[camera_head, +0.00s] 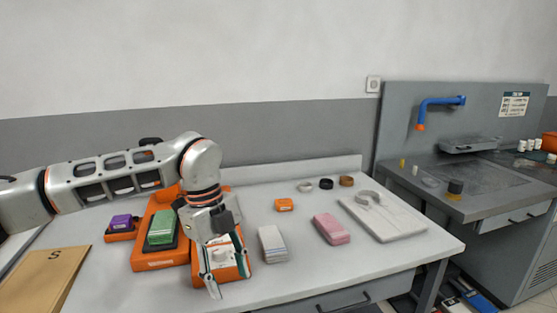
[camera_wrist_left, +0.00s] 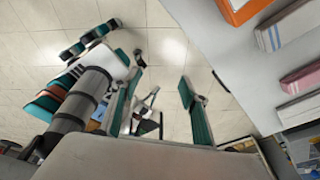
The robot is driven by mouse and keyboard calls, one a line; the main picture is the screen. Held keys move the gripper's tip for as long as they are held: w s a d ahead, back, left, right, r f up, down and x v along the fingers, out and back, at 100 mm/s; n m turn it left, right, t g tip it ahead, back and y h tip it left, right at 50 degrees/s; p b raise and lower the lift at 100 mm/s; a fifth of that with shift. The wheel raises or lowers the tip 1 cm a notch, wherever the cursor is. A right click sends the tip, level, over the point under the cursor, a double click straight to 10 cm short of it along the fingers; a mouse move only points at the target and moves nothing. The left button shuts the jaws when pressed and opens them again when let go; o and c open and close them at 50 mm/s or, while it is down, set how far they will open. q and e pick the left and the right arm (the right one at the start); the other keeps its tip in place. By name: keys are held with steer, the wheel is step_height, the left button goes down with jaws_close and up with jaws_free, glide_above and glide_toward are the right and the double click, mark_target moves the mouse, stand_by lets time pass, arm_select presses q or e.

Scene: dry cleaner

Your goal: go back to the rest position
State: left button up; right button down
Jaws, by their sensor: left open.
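My left arm reaches in from the left in the head view. Its gripper (camera_head: 226,280) points down in front of an orange tray (camera_head: 243,270) at the table's front. In the left wrist view the two fingers of this gripper (camera_wrist_left: 160,95) stand apart with nothing between them, and floor tiles show beyond. The tray's contents are partly hidden behind the gripper. My right gripper does not show in the head view.
The table (camera_head: 300,280) holds a green stack (camera_head: 161,228), a purple item (camera_head: 121,221), a white striped stack (camera_head: 272,243), a pink stack (camera_head: 331,229), a brown folder (camera_head: 42,278) and a white board (camera_head: 392,222). A grey sink unit (camera_head: 470,185) stands right.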

arm_select(q)
steer(key=s+d+f+m+g+h, duration=0.2)
steer(key=s+d+h, duration=0.2)
steer(key=s+d, duration=0.3)
steer(key=s+d+f+m+g+h, duration=0.2)
steer(key=s+d+m+h, duration=0.15)
steer(key=d, duration=0.55)
steer(key=s+d+r+n+h, duration=0.2)
steer(key=s+d+r+h, duration=0.2)
steer(key=d+r+h, duration=0.3)
steer(key=w+a+f+n+t+h, duration=0.35)
steer(key=w+a+n+t, duration=0.4)
steer(key=n+t, duration=0.6)
steer(key=w+a+f+n+t+y, duration=0.4)
steer(key=a+f+n+t+y, duration=0.35)
steer(key=f, duration=0.35)
steer(key=s+a+f+n+g+y, duration=0.1)
steer(key=s+a+f+y, duration=0.2)
steer(key=s+a+f, duration=0.2)
steer(key=s+a+f+n+g+y, duration=0.2)
steer(key=s+a+f, duration=0.3)
steer(key=f, duration=0.7)
steer(key=s+a+f+n+g+y, duration=0.1)
steer(key=s+a+f+g+y, duration=0.1)
steer(key=s+a+f+y, duration=0.3)
step_height(320, 180, down, 4)
steer(key=s+a, duration=0.1)
steer(key=a, duration=0.2)
steer(key=shift+r, duration=0.15)
